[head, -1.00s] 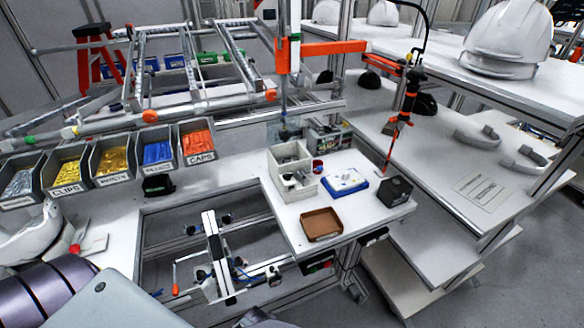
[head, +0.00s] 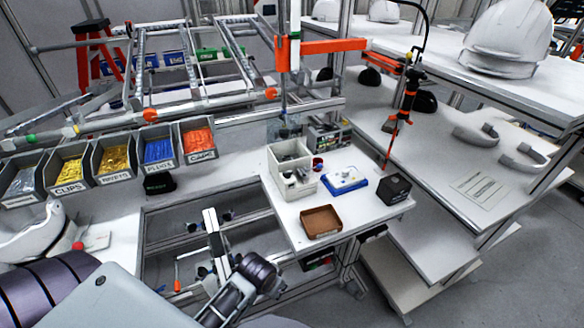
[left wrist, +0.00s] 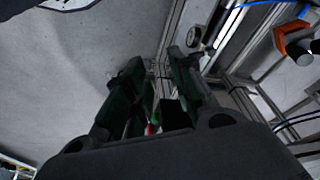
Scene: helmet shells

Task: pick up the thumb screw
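I cannot make out a thumb screw in either view; small parts in the white bin unit (head: 290,178) and on the blue-and-white tray (head: 345,182) are too small to name. My left arm enters the head view at the lower left, and part of it shows at the bottom middle, over the workbench frame; its fingertips are not clear there. In the left wrist view my left gripper (left wrist: 155,72) has its two dark fingers apart, with nothing seen held between them. Small red and green spots show beyond the fingers. My right gripper is in neither view.
An empty-looking brown tray (head: 321,222) and a black box (head: 393,189) stand on the white bench. Labelled grey bins (head: 113,160) of small parts line the left. White helmet shells (head: 507,40) stand at right.

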